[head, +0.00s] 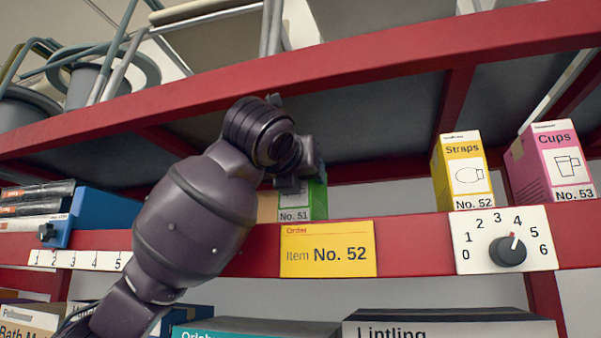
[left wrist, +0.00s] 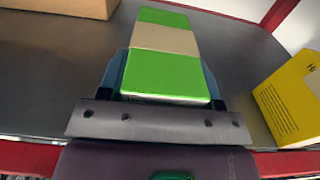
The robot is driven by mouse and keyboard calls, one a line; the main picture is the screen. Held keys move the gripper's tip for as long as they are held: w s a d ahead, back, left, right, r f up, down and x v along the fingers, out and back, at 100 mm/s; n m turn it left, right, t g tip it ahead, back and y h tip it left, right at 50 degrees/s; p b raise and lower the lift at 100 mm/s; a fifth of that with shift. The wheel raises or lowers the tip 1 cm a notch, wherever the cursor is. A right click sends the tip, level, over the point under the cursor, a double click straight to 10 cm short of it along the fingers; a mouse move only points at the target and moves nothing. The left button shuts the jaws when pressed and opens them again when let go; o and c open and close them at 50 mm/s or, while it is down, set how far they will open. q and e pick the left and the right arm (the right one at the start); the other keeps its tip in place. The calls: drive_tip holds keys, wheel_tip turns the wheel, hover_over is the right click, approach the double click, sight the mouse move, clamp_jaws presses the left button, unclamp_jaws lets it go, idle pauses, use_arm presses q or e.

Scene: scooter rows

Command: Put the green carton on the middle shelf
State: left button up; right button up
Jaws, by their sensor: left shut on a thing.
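The green carton (head: 318,200), labelled No. 51, is at the middle shelf (head: 420,230), its lower end just above the red front edge. My left gripper (head: 300,183) is shut on it, coming from the front left and covering much of it. In the left wrist view the carton (left wrist: 165,76) is green with a tan band, between the two fingers, over the grey shelf surface (left wrist: 50,75). I cannot tell whether its base touches the shelf. My right gripper is not in view.
A yellow Straps carton (head: 462,172) and a pink Cups carton (head: 551,165) stand to the right. A blue box (head: 105,208) is at left. A cardboard box (left wrist: 65,5) lies behind. A red beam (head: 330,60) crosses above. Bare shelf lies between the green and yellow cartons.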

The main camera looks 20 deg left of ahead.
use_arm(q)
drive_tip(key=o, duration=0.9)
drive_tip(key=shift+f, duration=0.1)
drive_tip(key=shift+o, duration=0.7)
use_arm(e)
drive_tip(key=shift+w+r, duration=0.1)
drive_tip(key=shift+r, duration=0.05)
use_arm(q)
drive_tip(key=shift+r, duration=0.2)
drive_tip(key=s+b, duration=0.3)
drive_tip(key=s, duration=0.9)
drive_tip(key=shift+a, duration=0.2)
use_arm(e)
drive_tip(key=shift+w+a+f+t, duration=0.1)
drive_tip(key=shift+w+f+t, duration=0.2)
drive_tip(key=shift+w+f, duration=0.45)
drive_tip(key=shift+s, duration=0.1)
use_arm(q)
drive_tip(key=shift+f, duration=0.1)
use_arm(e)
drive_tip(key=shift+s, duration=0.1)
